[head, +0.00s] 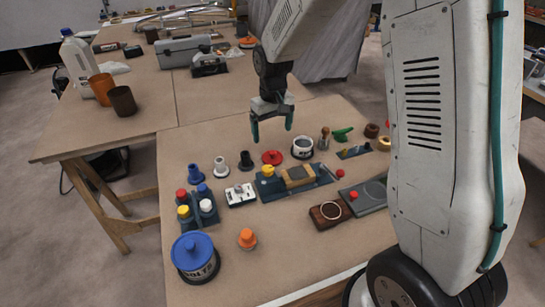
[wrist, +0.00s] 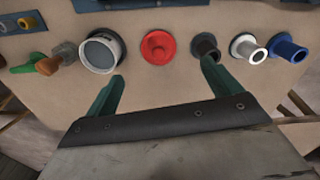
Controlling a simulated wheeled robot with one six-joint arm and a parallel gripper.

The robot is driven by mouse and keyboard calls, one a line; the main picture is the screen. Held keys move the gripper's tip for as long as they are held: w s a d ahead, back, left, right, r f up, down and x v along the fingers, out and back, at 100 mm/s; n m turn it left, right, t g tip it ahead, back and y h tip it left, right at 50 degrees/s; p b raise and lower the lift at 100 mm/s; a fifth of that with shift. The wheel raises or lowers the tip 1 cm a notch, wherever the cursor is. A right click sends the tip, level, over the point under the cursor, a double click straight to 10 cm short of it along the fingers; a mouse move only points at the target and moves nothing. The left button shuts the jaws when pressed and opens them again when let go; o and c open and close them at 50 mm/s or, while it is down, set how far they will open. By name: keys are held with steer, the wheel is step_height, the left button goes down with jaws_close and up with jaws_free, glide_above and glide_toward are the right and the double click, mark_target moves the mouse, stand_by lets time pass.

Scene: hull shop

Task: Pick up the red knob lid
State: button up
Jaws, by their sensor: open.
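The red knob lid (head: 272,157) lies on the brown table, left of a white and dark open pot (head: 302,147). In the wrist view the red knob lid (wrist: 158,47) is a round disc with a raised knob, seen beyond and between my fingertips. My gripper (head: 271,128) hangs above the table over the area of the lid, fingers pointing down. Its green fingers are spread with nothing between them, as the wrist view (wrist: 160,80) also shows. The lid is apart from the fingers.
A black flanged piece (head: 246,161) and a white one (head: 220,167) stand left of the lid. A dark fixture with a yellow knob (head: 290,181) lies in front. A blue-lidded pot (head: 194,257) stands at the front left. Bare tabletop (head: 300,245) lies at the front.

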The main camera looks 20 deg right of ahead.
mark_target(272, 151)
steer(key=f, duration=0.6)
steer(key=w+f, duration=0.1)
steer(key=f, duration=0.3)
steer(key=shift+w+d+f, duration=0.1)
steer(key=shift+d, duration=0.05)
steer(key=c, duration=1.1)
